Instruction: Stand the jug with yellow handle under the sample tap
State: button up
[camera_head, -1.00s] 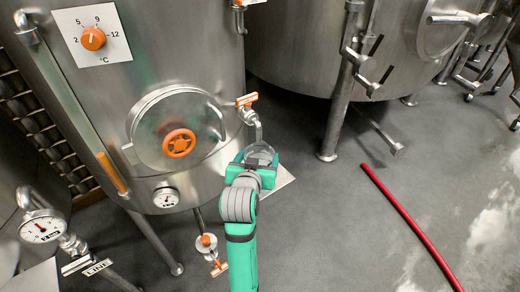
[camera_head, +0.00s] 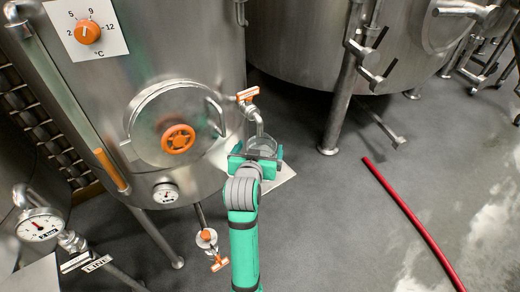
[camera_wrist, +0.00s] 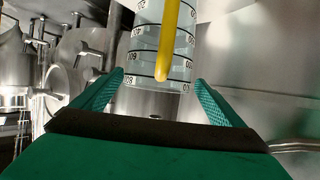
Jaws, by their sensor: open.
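The clear jug (camera_head: 262,147) is directly below the spout of the sample tap (camera_head: 248,96), which has an orange handle on the front of the tank. In the wrist view the jug (camera_wrist: 148,70) is upright with black graduation marks, and its yellow handle (camera_wrist: 167,45) faces my camera. My gripper (camera_head: 256,157) is open, with one finger on each side of the jug; the fingers also show in the wrist view (camera_wrist: 160,82). Whether either finger touches the jug is unclear. My gripper hides the jug's lower part in the head view.
A pale flat surface (camera_head: 283,179) shows below and right of my gripper. The tank's round hatch (camera_head: 178,125) is to the left. A lower valve (camera_head: 213,250) with orange parts hangs below the tank. A red hose (camera_head: 410,218) lies on the otherwise open floor at right.

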jog(key=v, duration=1.2)
jog(key=s+d+f+n+t+y, duration=0.1)
jog(key=s+d+f+n+y, duration=0.15)
jog(key=s+f, duration=1.4)
jog(key=s+f+t, duration=0.1)
jog(key=s, duration=1.9)
jog(key=shift+f+m, duration=0.35)
jog(key=shift+f, duration=0.05)
